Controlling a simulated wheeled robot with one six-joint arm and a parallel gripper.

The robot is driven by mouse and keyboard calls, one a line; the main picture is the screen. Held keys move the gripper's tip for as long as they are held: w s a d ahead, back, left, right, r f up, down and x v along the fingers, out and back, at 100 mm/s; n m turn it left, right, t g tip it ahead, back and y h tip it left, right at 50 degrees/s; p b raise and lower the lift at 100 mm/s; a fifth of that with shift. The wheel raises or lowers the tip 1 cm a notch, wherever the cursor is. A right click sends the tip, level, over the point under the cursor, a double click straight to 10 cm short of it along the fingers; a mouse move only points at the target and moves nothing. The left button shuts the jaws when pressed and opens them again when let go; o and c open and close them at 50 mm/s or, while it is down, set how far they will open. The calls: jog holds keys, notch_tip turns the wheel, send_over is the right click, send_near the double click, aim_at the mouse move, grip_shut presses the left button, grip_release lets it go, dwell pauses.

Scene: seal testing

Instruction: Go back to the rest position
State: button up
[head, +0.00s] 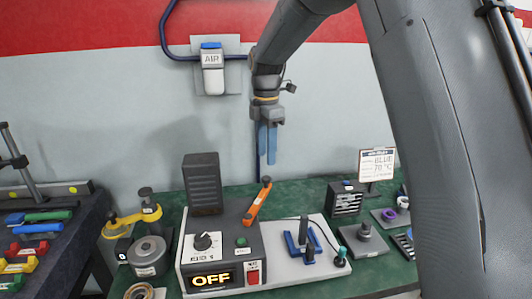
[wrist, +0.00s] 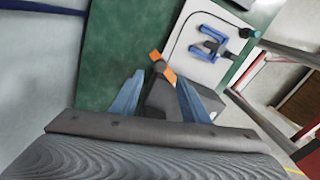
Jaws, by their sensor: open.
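My gripper (head: 267,145) hangs pointing down in the air above the bench, in front of the grey wall, in the head view. Its two blue fingers are apart with nothing between them. In the wrist view my gripper (wrist: 154,100) shows both blue fingers spread. Beyond them lie the dark control box and its orange lever (wrist: 162,66), apart from the fingers. The upper part of my arm crosses the right side of the head view and hides part of the bench.
The green bench (head: 330,190) carries a control box (head: 225,245) reading OFF, with an orange lever (head: 258,200), and a blue fixture (head: 303,243) on a white plate. A dark speaker-like block (head: 202,183) stands behind. An AIR unit (head: 212,70) is on the wall. Coloured tools (head: 35,228) lie left.

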jog(key=s+d+f+m, duration=0.3)
jog(key=s+d+m, duration=0.1)
jog(key=s+m, duration=0.3)
jog(key=s+d+f+m+t, duration=0.1)
jog(key=s+d+f+m, duration=0.3)
jog(key=s+m, duration=0.3)
jog(key=s+d+f+m, duration=0.3)
jog(key=s+d+m, duration=0.2)
jog(key=s, duration=0.9)
jog(key=m, duration=0.3)
jog(key=shift+f, duration=0.35)
